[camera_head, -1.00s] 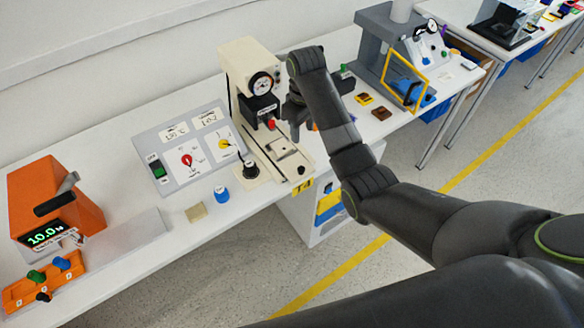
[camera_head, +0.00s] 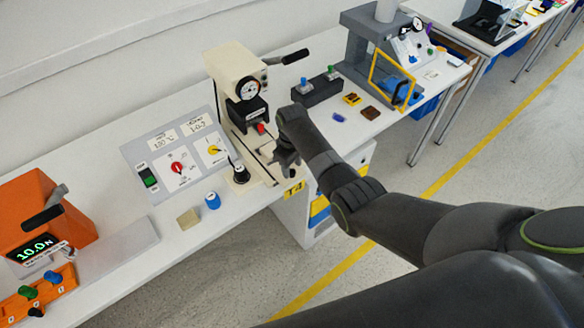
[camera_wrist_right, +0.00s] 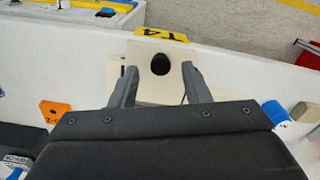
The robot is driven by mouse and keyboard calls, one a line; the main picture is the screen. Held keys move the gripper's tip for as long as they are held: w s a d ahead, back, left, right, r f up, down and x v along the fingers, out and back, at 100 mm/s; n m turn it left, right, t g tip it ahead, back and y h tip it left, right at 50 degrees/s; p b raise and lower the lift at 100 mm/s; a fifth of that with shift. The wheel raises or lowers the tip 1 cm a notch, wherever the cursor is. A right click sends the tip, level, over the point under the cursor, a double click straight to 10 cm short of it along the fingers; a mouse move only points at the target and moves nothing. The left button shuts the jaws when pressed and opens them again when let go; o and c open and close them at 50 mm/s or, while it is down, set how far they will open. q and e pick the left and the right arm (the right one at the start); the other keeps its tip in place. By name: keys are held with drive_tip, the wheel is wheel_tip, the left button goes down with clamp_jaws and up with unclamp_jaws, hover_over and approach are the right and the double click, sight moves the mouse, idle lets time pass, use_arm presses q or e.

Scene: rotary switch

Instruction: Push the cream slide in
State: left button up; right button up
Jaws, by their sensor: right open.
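The cream machine (camera_head: 232,72) with a round dial stands on the bench. Its low cream base reaches towards the bench's front edge. The cream slide (camera_wrist_right: 150,90) shows in the right wrist view as a pale plate with a black round knob (camera_wrist_right: 160,64) near the yellow T4 label. My right gripper (camera_wrist_right: 160,78) is open, with one finger on each side of the knob in the picture. I cannot tell whether they touch it. In the head view the right gripper (camera_head: 287,160) hangs over the base's front end and hides part of the slide. My left gripper is not in view.
Left of the machine stand a grey panel (camera_head: 160,175) with dials, a black knob (camera_head: 241,174), a blue knob (camera_head: 213,201) and a tan block (camera_head: 188,219). A black box (camera_head: 317,90) with buttons is at the right. The bench front edge is close to the gripper.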

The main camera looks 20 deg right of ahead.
drive_tip(key=shift+f, duration=0.95)
drive_tip(key=shift+c, duration=0.3)
clamp_jaws()
